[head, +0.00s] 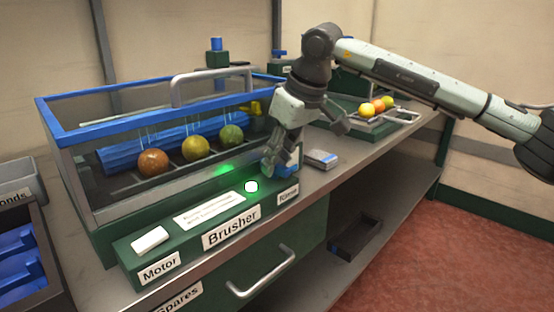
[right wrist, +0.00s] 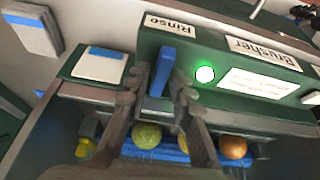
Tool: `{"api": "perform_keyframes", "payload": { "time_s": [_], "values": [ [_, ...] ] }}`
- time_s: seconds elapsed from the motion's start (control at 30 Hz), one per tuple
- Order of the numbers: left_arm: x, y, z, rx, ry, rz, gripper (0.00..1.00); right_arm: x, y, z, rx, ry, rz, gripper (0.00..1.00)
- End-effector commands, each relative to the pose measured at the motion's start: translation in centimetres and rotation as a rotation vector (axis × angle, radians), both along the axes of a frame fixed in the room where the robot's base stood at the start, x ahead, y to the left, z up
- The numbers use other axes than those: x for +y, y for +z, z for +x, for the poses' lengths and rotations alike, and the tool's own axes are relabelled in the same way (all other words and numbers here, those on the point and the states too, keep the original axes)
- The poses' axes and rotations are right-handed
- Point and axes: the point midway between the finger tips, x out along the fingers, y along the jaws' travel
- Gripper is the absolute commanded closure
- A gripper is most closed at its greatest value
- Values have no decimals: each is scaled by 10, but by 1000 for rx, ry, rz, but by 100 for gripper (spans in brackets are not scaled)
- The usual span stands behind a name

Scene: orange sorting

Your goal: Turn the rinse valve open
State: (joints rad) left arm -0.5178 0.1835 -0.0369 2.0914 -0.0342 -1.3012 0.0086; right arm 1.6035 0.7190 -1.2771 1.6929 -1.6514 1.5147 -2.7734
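The rinse valve has a blue handle (right wrist: 162,72) on the green panel beside the "Rinse" label (right wrist: 172,22). In the head view the handle (head: 288,170) shows partly behind my right gripper (head: 279,160), which points down at the panel's right end. In the right wrist view my right gripper (right wrist: 162,84) has its fingers apart, one on each side of the handle. Firm contact with the handle cannot be made out. My left gripper is in neither view.
A lit green-white button (head: 251,186) sits left of the valve. Behind is a blue-rimmed glass tank (head: 60,102) with fruit. A tray (head: 375,122) with fruit stands farther right.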

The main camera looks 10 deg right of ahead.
Motion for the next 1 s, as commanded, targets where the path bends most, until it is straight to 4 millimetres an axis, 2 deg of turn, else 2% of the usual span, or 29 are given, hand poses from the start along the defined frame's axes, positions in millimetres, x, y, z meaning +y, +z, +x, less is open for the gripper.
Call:
{"api": "perform_keyframes", "payload": {
  "time_s": [0.13,0.27,0.5,0.7,0.83,1.0],
  "values": [
    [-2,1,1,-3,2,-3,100,-1,3,-1,-1,0,1,78],
    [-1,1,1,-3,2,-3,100,-4,19,-5,-4,-1,2,78],
    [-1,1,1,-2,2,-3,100,-15,66,-22,-4,0,1,78],
    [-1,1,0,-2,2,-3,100,-23,97,-33,-1,0,0,78],
    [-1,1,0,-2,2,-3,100,-25,108,-37,-1,0,1,78],
    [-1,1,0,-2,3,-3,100,-26,111,-38,1,0,-1,78]
  ]
}}
